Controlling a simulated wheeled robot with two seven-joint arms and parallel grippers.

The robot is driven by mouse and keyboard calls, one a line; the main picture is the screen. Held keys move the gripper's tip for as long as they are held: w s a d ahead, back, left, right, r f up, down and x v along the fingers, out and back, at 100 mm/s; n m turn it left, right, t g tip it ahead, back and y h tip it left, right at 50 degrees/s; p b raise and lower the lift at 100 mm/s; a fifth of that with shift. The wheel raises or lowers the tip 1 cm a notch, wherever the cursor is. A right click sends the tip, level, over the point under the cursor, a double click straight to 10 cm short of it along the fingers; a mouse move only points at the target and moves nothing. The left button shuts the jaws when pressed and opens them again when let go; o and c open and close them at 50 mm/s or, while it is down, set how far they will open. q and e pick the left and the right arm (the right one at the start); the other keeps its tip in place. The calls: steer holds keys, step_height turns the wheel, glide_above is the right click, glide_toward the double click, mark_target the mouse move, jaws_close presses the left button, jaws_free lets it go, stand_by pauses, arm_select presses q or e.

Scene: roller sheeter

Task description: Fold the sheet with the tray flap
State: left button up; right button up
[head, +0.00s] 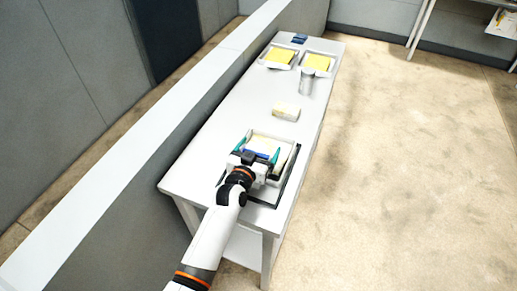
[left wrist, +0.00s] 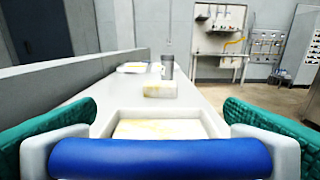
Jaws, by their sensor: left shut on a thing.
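My left gripper (head: 259,150) is over the near end of the white table, at the near side of a pale tray (head: 294,151). Its green-padded fingers stand on either side of a blue bar (left wrist: 160,158) that fills the bottom of the left wrist view. The gripper is shut on this bar, which also shows as a blue strip in the head view. A pale yellowish sheet (left wrist: 160,129) lies in the tray beyond the bar. The bar and gripper hide the near part of the tray and sheet, and I cannot make out the flap itself. My right gripper is out of view.
A pale block (head: 286,112) lies mid-table beyond the tray. A grey cylinder (head: 306,82) stands farther back, near two trays with yellow sheets (head: 279,56) (head: 314,63). A small blue item (head: 299,39) is at the far end. A low wall (head: 207,107) runs along the left.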

arm_select(q)
steer(key=shift+w+r, duration=0.1)
steer(key=shift+r, duration=0.15)
steer(key=o, duration=1.1)
steer(key=shift+c, duration=0.2)
steer(key=shift+d+f, duration=0.1)
steer(key=shift+f, duration=0.1)
steer(key=b+v, duration=0.1)
steer(key=v, duration=1.1)
steer(key=shift+b, duration=0.35)
